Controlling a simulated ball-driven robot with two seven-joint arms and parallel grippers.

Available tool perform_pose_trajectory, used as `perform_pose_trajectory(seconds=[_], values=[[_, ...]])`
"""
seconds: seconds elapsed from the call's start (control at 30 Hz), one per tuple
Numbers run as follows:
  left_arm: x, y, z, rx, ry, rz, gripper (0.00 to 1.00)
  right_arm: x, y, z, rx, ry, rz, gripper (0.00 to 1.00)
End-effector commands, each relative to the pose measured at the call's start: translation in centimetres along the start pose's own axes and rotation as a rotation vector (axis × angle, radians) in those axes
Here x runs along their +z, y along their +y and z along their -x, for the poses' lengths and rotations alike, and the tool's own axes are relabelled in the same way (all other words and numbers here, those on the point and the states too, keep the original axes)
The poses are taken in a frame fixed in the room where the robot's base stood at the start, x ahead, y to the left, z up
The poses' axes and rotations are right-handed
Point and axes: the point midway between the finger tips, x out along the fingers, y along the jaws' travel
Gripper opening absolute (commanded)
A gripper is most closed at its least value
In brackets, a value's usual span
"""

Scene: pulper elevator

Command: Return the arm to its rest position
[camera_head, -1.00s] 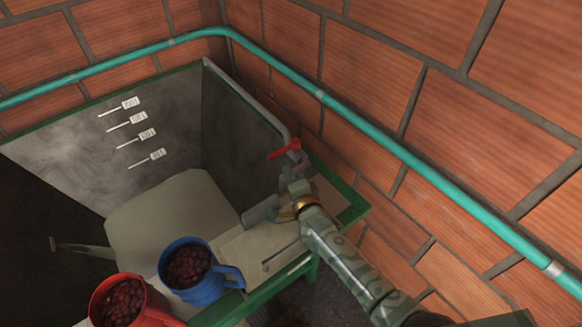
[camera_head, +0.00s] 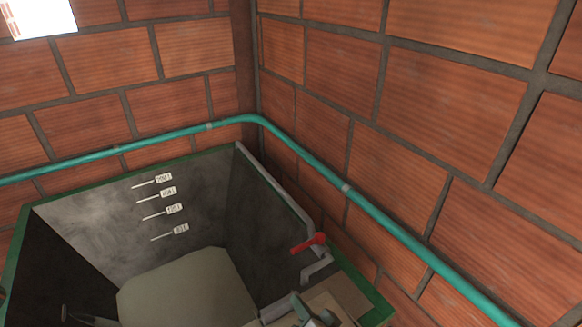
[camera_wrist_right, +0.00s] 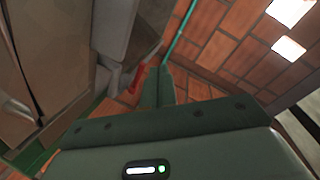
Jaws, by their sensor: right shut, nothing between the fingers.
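My right gripper (camera_head: 303,308) shows only in part at the bottom edge of the head view, beside the tank's right corner and below the red valve handle (camera_head: 309,243). In the right wrist view its two green fingers (camera_wrist_right: 160,86) are together, with nothing between them. The red handle also shows there (camera_wrist_right: 137,77), just left of the fingers. My left gripper is not in view.
A grey tank (camera_head: 262,205) with a green rim and white level marks (camera_head: 165,190) stands at left. A teal pipe (camera_head: 385,215) runs along the brick walls (camera_head: 450,90). A grey pipe runs down the tank's right edge to the handle.

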Motion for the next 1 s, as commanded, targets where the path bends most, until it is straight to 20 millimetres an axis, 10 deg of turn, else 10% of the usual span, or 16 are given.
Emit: perform_pose_trajectory(seconds=[0.3, 0.67, 1.0], values=[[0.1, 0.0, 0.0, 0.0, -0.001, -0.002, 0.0, -5.8, 6.6, 14.2, 0.46, -0.43, 0.998, 0.0], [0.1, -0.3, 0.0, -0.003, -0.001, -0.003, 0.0, -13.9, 9.2, 27.2, 0.936, -0.703, 1.356, 0.0], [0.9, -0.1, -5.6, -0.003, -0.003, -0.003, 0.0, -4.0, 20.3, 22.1, 0.839, -0.797, 1.284, 0.0]])
